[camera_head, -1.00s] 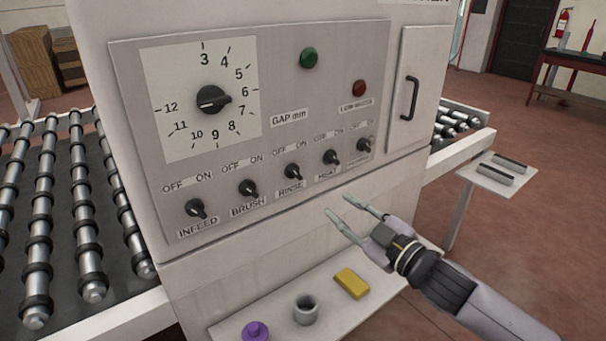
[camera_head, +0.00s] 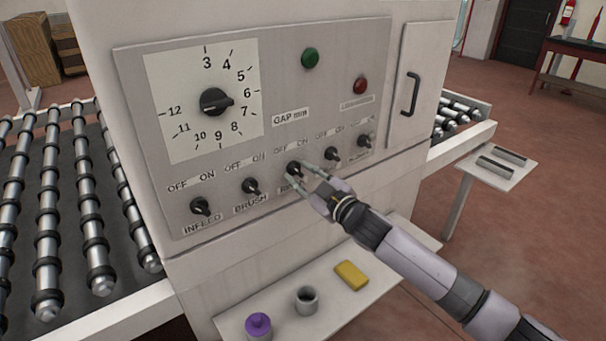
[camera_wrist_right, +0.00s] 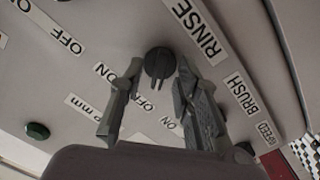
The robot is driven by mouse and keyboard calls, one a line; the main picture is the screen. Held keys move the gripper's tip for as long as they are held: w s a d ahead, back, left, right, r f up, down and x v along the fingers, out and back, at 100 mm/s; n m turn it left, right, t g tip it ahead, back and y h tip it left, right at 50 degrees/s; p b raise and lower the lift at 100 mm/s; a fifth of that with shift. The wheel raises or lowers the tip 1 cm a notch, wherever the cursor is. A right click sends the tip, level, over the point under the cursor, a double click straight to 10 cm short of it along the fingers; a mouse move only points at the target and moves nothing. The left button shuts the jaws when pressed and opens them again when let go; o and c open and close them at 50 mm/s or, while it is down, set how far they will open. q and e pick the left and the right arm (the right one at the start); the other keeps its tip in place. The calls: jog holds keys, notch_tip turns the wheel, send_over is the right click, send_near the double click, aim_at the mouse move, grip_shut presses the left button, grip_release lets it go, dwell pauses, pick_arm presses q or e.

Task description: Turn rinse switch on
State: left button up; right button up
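The rinse switch is a black rotary knob (camera_head: 294,168) in the middle of the row of switches on the grey panel, with OFF and ON printed above it. Its RINSE label is partly hidden by my right gripper in the head view. My right gripper (camera_head: 299,174) is at this knob with its fingers apart, one on either side. In the right wrist view the knob (camera_wrist_right: 158,64) sits between the tips of the open fingers (camera_wrist_right: 157,80); I cannot tell whether they touch it. The RINSE label (camera_wrist_right: 196,30) is beside it. My left gripper is not in view.
The brush switch (camera_head: 251,186) is close on the left and the heat switch (camera_head: 332,154) close on the right. The gap dial (camera_head: 214,101) is above left. A shelf (camera_head: 330,297) below holds a purple-topped container, a grey cup and a yellow block.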

grip_shut()
dwell(0.4)
